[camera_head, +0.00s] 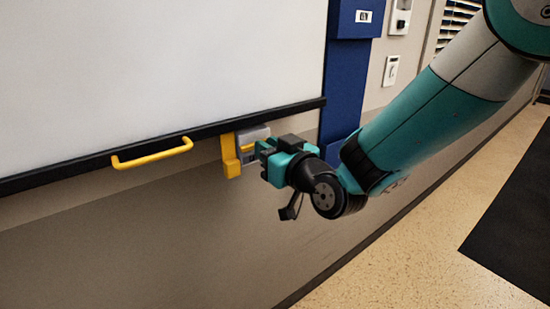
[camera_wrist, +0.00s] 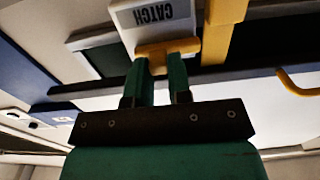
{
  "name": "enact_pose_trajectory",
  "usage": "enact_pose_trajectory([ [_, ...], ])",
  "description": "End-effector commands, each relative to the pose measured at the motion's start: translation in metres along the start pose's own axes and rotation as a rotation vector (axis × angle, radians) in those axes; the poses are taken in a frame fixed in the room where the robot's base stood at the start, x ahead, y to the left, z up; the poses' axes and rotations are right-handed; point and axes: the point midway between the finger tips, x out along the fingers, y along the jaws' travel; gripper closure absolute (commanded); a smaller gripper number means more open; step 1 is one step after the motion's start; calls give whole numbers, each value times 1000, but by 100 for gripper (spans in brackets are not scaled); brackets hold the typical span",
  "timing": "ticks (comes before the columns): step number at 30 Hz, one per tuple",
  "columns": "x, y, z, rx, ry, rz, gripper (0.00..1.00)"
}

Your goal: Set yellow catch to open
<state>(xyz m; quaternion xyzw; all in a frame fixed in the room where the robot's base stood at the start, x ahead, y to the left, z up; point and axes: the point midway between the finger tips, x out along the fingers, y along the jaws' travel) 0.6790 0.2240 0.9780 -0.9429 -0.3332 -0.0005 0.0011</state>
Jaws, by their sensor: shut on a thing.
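The yellow catch (camera_wrist: 167,48) shows in the wrist view as a small yellow bar at a pale plate (camera_wrist: 150,16) lettered CATCH, upside down in that view. My gripper (camera_wrist: 160,72) has its two green fingers close together on the yellow bar. In the head view my gripper (camera_head: 264,149) is up against the grey catch housing (camera_head: 254,134) under the white panel's lower edge and hides most of the catch. A yellow bracket (camera_head: 230,157) stands just left of the housing; it also shows in the wrist view (camera_wrist: 224,28).
The white panel (camera_head: 150,65) has a black bottom rail (camera_head: 85,164) with a yellow handle (camera_head: 153,155) left of the catch. A blue post (camera_head: 346,85) stands to the right. Wall boxes (camera_head: 391,70) are farther right. The wall below is bare, and the floor (camera_head: 415,235) is clear beside a dark mat (camera_head: 510,225).

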Motion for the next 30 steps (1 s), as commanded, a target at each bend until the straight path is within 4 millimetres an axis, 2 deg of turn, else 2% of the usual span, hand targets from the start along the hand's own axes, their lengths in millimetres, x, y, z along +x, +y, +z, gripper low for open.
enact_pose_trajectory([
  [6,0,6,-1,-5,0,12,100],
  [7,0,6,-1,-5,0,13,74],
  [9,0,6,-1,-5,0,12,58],
  [10,0,6,-1,-5,0,11,55],
  [18,0,2,0,-4,-1,5,55],
  [22,-10,2,2,-2,-2,5,55],
  [26,-33,3,4,-1,-1,7,55],
  [30,-69,4,6,-2,2,10,55],
])
